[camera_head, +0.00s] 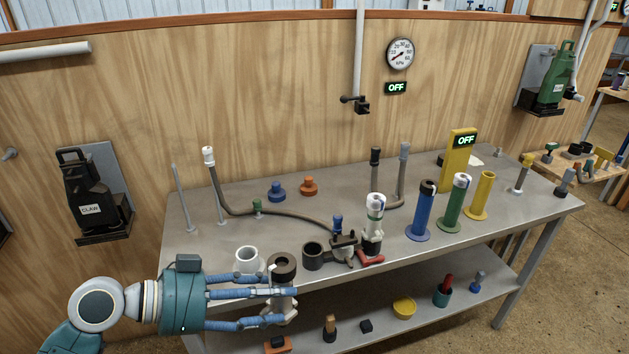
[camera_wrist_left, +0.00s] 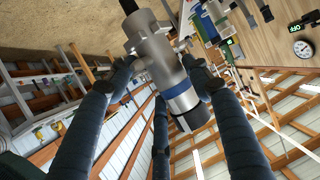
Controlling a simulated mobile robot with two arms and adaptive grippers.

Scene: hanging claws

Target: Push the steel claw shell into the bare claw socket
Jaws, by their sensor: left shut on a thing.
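My left gripper (camera_head: 284,301) comes in from the left at the table's front edge, its blue fingers closed around an upright steel shell (camera_head: 283,309) with a dark open ring on top. In the left wrist view the gripper (camera_wrist_left: 160,75) grips this steel shell (camera_wrist_left: 153,52), which shows a blue band and a dark end. Just right of it on the table, a dark round socket (camera_head: 313,257) opens upward, joined to a small grey and black claw body (camera_head: 345,246) with a hose. The shell is apart from the socket. My right gripper is not in view.
A white cup (camera_head: 247,260) stands just behind the held shell. Blue (camera_head: 421,215), green (camera_head: 454,208) and yellow (camera_head: 482,198) tubes stand further right.

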